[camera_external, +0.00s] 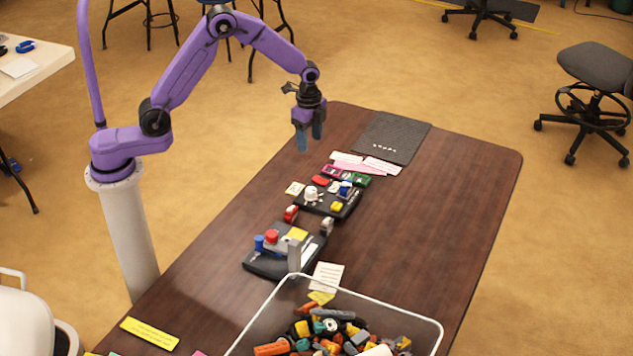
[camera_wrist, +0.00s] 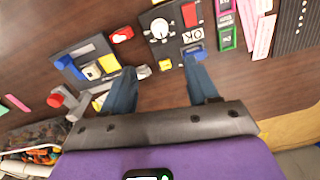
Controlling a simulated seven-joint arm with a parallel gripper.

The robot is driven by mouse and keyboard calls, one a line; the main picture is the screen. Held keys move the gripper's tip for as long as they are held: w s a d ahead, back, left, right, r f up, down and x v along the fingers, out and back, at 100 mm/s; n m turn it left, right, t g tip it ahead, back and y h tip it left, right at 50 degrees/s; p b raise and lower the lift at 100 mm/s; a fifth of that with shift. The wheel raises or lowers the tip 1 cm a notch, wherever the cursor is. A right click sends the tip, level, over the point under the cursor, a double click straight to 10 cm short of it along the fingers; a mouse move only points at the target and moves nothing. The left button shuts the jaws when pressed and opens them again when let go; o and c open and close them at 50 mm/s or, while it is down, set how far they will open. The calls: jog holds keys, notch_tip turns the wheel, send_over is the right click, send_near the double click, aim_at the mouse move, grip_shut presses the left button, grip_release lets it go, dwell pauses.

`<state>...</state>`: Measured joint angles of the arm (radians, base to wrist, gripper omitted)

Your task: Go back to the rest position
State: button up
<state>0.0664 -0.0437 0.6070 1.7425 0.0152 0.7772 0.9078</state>
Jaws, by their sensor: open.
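My purple arm reaches over the brown table (camera_external: 430,220) from the left. My gripper (camera_external: 309,140) points down above the table's left side, its blue fingers apart with nothing between them. In the wrist view my gripper (camera_wrist: 162,88) also shows its two fingers spread over bare table between two dark control boards. One board (camera_external: 325,200) has a white knob and a yellow button. The nearer board (camera_external: 270,262) has a red button and a blue part. The gripper touches neither board.
A clear bin (camera_external: 437,325) of mixed parts stands at the table's near end. A dark mat (camera_external: 410,130), pink notes (camera_external: 380,165) and small red and grey pieces lie around the boards. The table's right side is clear. Chairs stand on the floor beyond.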

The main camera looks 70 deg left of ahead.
jog(key=s+a+r+n, duration=0.4)
jog(key=s+a+n, duration=0.15)
jog(key=s, duration=0.25)
jog(key=s+a+r+n, duration=0.4)
jog(key=s+a+n, duration=0.1)
jog(key=s+n, duration=0.15)
jog(key=s+d+n, duration=0.1)
jog(key=s+n, duration=0.4)
jog(key=s, duration=0.6)
jog(key=s+d+r+n, duration=0.1)
jog(key=s+d+n, duration=0.1)
jog(key=s+n, duration=0.4)
jog(key=s, duration=0.5)
jog(key=shift+s+d+r, duration=0.3)
